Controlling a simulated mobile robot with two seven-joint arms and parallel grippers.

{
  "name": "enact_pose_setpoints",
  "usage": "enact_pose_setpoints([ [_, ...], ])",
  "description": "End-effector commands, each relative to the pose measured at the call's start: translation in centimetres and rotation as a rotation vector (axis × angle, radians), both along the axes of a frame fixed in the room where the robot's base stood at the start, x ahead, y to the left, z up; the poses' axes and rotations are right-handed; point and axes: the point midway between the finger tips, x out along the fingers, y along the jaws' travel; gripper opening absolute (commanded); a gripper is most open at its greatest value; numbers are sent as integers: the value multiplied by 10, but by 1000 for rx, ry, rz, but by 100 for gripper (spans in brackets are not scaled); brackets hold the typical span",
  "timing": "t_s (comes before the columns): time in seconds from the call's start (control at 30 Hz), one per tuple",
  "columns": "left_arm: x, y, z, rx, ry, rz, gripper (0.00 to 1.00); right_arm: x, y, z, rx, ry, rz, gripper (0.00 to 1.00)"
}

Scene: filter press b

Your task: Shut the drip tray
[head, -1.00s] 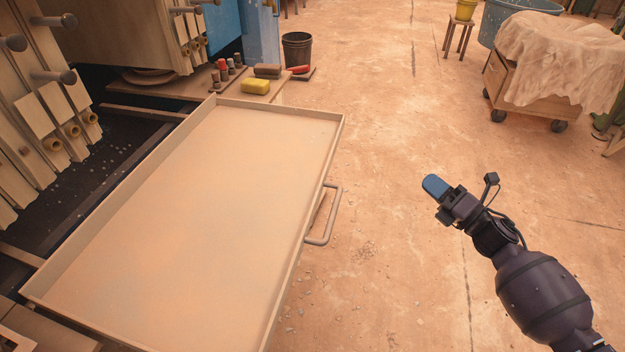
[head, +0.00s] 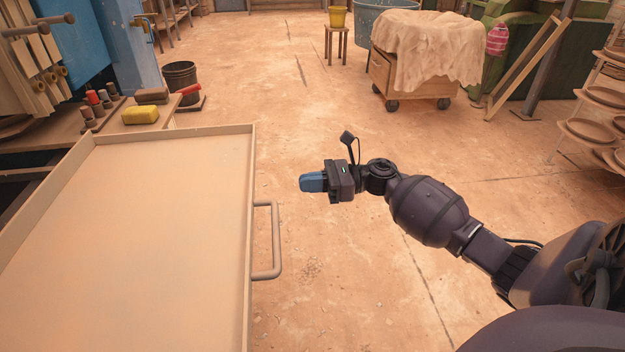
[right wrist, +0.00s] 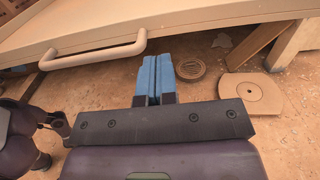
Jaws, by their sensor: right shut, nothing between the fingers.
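The drip tray (head: 130,240) is a wide, shallow beige tray, pulled out from the press at the left of the head view. Its bar handle (head: 273,240) is on its right side and also shows at upper left in the right wrist view (right wrist: 95,52). My right gripper (head: 305,182) has blue fingertips, shut and empty. It is to the right of the tray, apart from it, beyond the handle in the head view. In the right wrist view the shut fingers (right wrist: 155,78) point toward the tray's front, right of the handle. My left gripper is not in view.
A black bucket (head: 181,77) is on the floor beyond. A cloth-draped wheeled cart (head: 425,55) stands far back. The floor right of the tray is clear. A flat disc plate (right wrist: 252,92) lies below the tray.

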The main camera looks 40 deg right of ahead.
Motion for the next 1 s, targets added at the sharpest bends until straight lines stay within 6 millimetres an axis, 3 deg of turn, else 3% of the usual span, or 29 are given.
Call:
enact_pose_setpoints([
  [0.5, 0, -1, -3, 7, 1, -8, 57, 47, 70, -2, 3, 3, -1, 0],
  [0.7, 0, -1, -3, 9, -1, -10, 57, 54, 81, -2, 2, 5, 0, 0],
  [1.0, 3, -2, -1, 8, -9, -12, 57, 55, 82, -1, 2, 3, -1, 0],
])
